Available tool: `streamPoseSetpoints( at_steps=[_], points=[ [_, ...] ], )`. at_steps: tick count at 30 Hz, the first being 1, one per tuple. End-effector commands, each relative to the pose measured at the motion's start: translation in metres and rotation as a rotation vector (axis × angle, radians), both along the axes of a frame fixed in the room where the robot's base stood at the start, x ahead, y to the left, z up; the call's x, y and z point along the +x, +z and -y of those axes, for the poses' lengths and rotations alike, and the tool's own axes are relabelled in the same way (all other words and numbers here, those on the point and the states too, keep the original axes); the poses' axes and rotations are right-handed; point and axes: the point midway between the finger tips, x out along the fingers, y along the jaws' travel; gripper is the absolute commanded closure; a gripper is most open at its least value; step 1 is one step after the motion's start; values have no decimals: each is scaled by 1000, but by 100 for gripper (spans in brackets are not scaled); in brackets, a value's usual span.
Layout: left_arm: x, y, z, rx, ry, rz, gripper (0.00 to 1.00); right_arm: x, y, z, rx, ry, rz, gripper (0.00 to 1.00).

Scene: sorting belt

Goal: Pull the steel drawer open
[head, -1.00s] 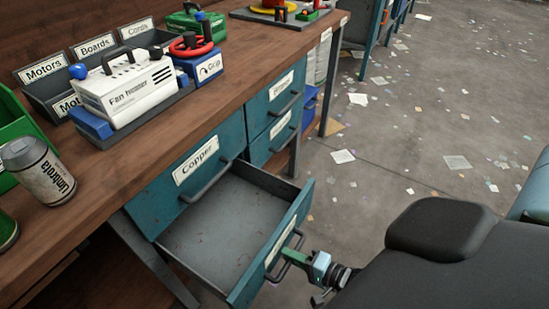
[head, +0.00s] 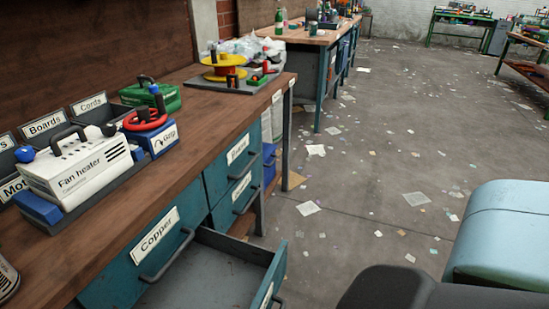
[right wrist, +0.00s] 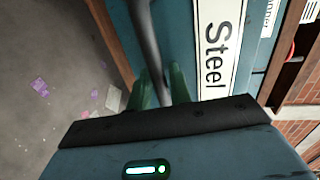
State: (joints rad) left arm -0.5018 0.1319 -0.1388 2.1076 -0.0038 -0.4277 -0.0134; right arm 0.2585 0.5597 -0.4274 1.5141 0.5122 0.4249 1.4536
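The steel drawer (head: 268,282) is the pulled-out teal drawer below the Copper drawer. Its bare grey inside shows at the bottom of the head view, with the lower part cut off by the frame. In the right wrist view its front carries a white "Steel" label (right wrist: 215,50) and a dark bar handle (right wrist: 148,45). The green fingers of my right gripper (right wrist: 163,88) stand on either side of this bar and appear closed on it. My right gripper is out of the head view. My left gripper is in neither view.
The Copper drawer (head: 140,255) and two smaller drawers (head: 225,170) to its right are shut. The wooden bench top (head: 200,100) holds a fan heater (head: 80,170) and bins. Scraps litter the open floor (head: 360,180) to the right.

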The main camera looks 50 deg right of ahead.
Motion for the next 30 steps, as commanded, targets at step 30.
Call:
streamPoseSetpoints(
  at_steps=[30],
  points=[
    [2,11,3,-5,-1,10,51,-69,15,25,-1,0,0,80]
  ],
)
